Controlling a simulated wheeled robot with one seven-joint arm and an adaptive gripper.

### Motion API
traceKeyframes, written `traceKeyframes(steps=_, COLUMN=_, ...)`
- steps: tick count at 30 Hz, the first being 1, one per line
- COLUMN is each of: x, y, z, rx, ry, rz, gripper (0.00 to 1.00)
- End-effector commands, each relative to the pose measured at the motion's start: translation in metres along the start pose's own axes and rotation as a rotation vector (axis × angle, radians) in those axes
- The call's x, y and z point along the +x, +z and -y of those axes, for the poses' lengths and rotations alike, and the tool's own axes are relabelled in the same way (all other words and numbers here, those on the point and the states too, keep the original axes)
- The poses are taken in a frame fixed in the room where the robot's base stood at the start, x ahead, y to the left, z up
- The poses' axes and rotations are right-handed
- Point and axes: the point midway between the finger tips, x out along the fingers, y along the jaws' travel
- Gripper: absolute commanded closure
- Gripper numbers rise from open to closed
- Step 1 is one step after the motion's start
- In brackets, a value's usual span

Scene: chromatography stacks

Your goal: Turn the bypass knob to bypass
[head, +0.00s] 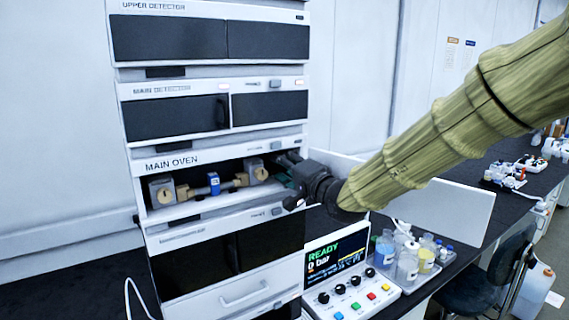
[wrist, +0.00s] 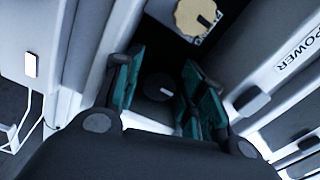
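My gripper (head: 286,176) reaches into the right end of the open main oven compartment (head: 190,212) in the head view. In the wrist view its teal fingers (wrist: 158,90) stand apart. A dark round knob (wrist: 157,86) with a small white mark lies between and beyond the fingertips; I take it to be the bypass knob. The fingers appear clear of its sides. Its label and position markings cannot be read. In the head view the gripper and arm hide this knob.
The oven holds a brass-coloured column assembly (head: 213,189) with a blue clip. A beige round dial (wrist: 196,15) sits near the fingers. Below right, a control panel (head: 352,292) shows READY, 0 bar. Bottles (head: 407,262) stand beside it.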

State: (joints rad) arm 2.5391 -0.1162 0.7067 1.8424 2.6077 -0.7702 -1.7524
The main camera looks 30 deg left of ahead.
Motion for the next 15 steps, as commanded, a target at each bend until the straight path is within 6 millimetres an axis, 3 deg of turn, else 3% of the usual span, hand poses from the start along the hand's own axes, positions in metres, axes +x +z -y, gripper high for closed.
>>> traceKeyframes(steps=8, x=0.0013, y=0.0, z=-0.0001, rx=0.0, ry=0.0, rz=0.0, gripper=0.6)
traceKeyframes(steps=14, x=0.0012, y=-0.0001, z=-0.0001, rx=0.0, ry=0.0, rz=0.0, gripper=0.93)
traceKeyframes(steps=15, x=0.0012, y=-0.0001, z=-0.0001, rx=0.0, ry=0.0, rz=0.0, gripper=0.93)
